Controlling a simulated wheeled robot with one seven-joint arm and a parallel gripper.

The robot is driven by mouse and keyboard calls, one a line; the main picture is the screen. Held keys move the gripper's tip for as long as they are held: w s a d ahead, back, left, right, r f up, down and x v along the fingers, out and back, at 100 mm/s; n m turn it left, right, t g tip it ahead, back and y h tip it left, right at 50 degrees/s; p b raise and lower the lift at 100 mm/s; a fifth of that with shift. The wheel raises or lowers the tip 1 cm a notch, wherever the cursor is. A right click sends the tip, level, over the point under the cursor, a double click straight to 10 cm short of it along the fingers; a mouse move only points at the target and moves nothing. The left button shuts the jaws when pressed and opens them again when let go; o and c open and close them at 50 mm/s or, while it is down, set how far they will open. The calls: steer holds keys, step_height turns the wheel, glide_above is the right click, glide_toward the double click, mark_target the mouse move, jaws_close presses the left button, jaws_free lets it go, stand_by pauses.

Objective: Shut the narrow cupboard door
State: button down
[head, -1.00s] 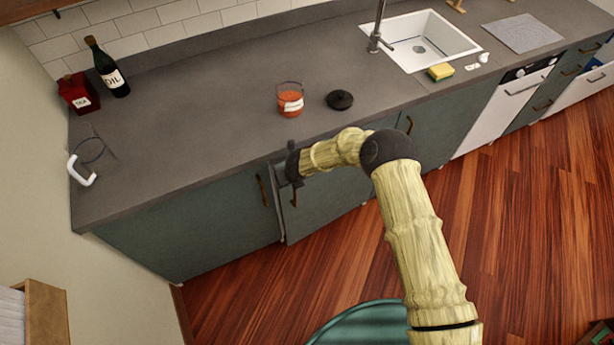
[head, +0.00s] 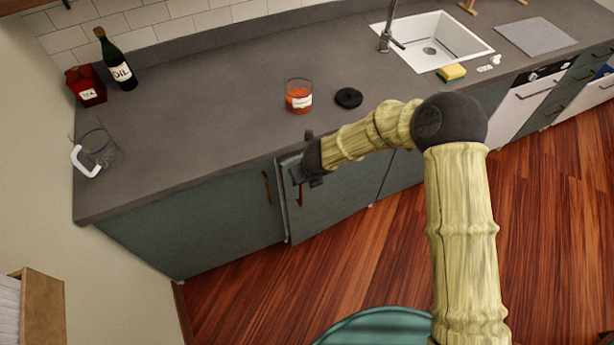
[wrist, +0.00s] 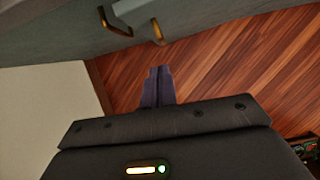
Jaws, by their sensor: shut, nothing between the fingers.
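The narrow cupboard door (head: 340,195) is a grey-green panel below the counter, with a dark bronze handle (head: 300,195) near its left edge. Its left edge stands slightly out from the cabinet front, with a pale strip showing there, so it looks a little ajar. My gripper (head: 297,177) is at the upper left of this door, close to the handle. In the wrist view my gripper's fingers (wrist: 158,84) are together and empty. The two handles show beyond them, one (wrist: 157,32) nearer the fingers. Whether the fingers touch the door is unclear.
A wider closed cupboard front with its own handle (head: 267,188) is to the left. The grey counter (head: 210,140) above holds a jar (head: 299,97), a dark lid (head: 348,98) and a glass mug (head: 97,150). A teal round seat (head: 375,325) stands on the wooden floor.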

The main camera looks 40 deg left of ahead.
mark_target(290, 200)
steer(key=shift+w+f, duration=0.1)
steer(key=shift+w, duration=0.05)
steer(key=w+d+f+n+t+y+b, duration=0.25)
steer(key=f+n+b, duration=0.45)
steer(key=b, duration=1)
steer(key=w+d+f+n+t+y+b, duration=0.2)
steer(key=w+d+f+n+t+b, duration=0.15)
steer(key=f+b, duration=1.15)
steer(key=s+f+n+g+y+b, duration=0.2)
steer(key=s+f+n+y+b, duration=0.4)
steer(key=b, duration=2)
steer(key=s+n+y, duration=0.2)
steer(key=s+n, duration=0.1)
steer(key=s, duration=0.1)
steer(key=shift+d+g+y, duration=0.3)
steer(key=shift+y, duration=0.05)
steer(key=shift+a+f, duration=0.1)
steer(key=b+x, duration=0.6)
steer(key=x, duration=0.7)
steer(key=shift+a+f, duration=0.1)
steer(key=shift+w+a, duration=0.2)
steer(key=shift+a, duration=0.15)
